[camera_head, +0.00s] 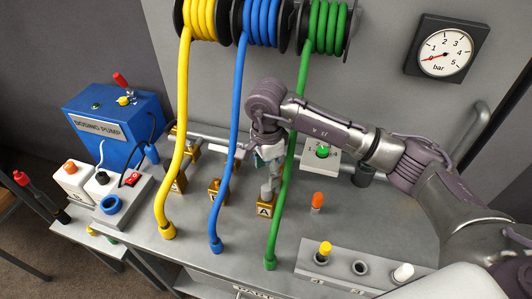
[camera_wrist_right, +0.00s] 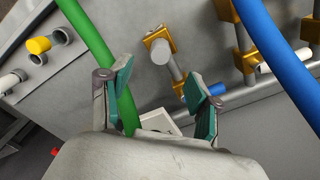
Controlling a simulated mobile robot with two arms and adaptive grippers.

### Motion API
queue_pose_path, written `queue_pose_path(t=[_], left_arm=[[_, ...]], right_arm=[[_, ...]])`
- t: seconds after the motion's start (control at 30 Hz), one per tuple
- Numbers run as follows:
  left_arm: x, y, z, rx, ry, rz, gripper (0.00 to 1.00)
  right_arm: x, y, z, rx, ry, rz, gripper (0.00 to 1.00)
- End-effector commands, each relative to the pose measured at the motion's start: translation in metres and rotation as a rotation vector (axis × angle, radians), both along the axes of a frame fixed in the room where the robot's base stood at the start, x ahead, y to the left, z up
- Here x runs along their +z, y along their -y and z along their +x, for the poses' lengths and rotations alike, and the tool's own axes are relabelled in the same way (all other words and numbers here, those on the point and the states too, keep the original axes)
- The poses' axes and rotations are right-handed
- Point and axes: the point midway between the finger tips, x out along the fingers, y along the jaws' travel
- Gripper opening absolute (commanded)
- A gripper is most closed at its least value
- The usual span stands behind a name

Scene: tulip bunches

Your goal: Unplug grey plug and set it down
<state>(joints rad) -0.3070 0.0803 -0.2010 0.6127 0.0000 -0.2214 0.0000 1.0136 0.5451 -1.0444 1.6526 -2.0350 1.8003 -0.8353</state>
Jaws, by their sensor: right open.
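A grey cylindrical piece, which looks like the grey plug (camera_head: 268,188), stands at the gold block marked A (camera_head: 264,210). In the right wrist view its round grey end (camera_wrist_right: 160,51) shows at the gold block (camera_wrist_right: 158,35), ahead of my fingers. My right gripper (camera_head: 268,155) is above and behind block A, pointing down. In the wrist view my right gripper (camera_wrist_right: 160,88) has its teal-padded fingers spread, with nothing held between them. The green hose (camera_wrist_right: 105,60) passes close to one finger; I cannot tell if they touch. My left gripper is not in view.
Yellow (camera_head: 182,120), blue (camera_head: 240,110) and green (camera_head: 290,150) hoses hang to the bench. An orange-topped piece (camera_head: 317,200) stands right of block A. A socket strip (camera_head: 340,272) at the front holds yellow and white plugs. Bare bench (camera_head: 240,248) lies in front of block A.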

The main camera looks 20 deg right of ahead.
Motion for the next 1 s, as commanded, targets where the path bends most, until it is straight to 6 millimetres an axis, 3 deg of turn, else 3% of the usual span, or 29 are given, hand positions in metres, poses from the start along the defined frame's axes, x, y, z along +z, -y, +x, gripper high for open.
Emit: queue_pose_path(t=[0.2,0.4,0.6,0.87,1.0], left_arm=[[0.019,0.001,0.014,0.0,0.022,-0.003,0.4],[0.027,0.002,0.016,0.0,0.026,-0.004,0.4],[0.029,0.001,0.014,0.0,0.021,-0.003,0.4],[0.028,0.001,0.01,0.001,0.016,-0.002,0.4],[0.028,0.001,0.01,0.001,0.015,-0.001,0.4]], right_arm=[[-0.041,-0.001,-0.001,-0.002,-0.006,0.001,0.62],[-0.07,-0.001,-0.001,-0.001,-0.004,0.002,0.62],[-0.082,-0.001,0.0,0.0,0.0,0.002,0.62],[-0.083,-0.001,0.0,0.0,0.001,0.002,0.62],[-0.082,-0.001,0.0,0.0,0.001,0.002,0.39]])
